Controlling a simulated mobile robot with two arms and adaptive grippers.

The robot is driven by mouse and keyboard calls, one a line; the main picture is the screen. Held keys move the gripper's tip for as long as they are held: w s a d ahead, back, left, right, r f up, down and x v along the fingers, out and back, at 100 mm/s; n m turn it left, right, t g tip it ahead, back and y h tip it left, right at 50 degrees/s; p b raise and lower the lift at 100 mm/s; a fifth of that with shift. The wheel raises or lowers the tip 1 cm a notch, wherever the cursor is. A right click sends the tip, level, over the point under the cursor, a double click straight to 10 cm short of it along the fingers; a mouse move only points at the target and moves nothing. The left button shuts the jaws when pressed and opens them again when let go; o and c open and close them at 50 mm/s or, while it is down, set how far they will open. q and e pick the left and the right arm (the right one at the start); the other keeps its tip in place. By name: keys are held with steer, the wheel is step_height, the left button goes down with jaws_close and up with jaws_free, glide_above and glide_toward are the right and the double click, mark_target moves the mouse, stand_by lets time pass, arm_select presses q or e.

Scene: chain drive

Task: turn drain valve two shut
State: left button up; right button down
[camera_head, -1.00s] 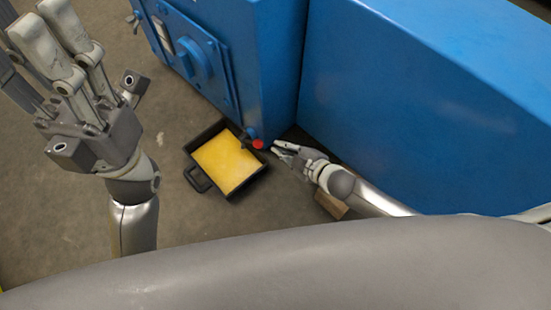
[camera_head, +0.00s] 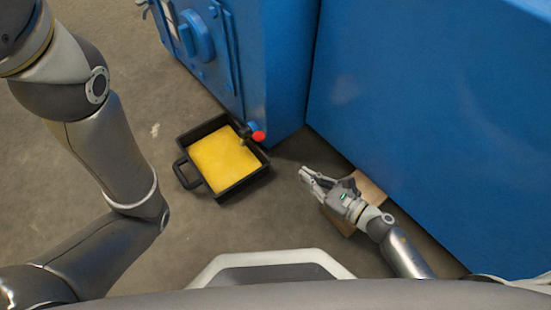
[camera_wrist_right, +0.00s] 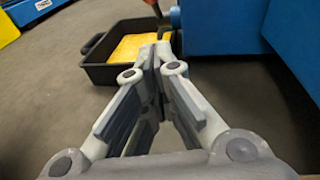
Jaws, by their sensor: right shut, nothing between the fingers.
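The drain valve has a red end (camera_head: 258,136) on a short dark spout low on the blue housing (camera_head: 285,80). Its spout overhangs the corner of a black tray (camera_head: 217,194) holding yellow fluid (camera_head: 222,158). In the right wrist view, the tray (camera_wrist_right: 99,75) lies beyond the fingertips, and the valve is largely cut off at the top edge. My right gripper (camera_head: 303,173) is shut and empty, to the lower right of the valve and apart from it. It also shows shut in the right wrist view (camera_wrist_right: 153,55). My left gripper is out of view; only its arm shows.
A long blue casing (camera_head: 420,100) bounds the right side. A wooden block (camera_head: 369,188) lies on the floor beside my right gripper. The tray's handle (camera_head: 184,174) points left. Bare grey floor lies between tray and right gripper.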

steer(key=r+b+x, duration=0.2)
steer(key=x, duration=1)
steer(key=shift+w+a+r+n+b, duration=0.3)
steer(key=shift+a+n, duration=0.1)
steer(key=shift+a, duration=0.1)
steer(key=shift+f, duration=0.1)
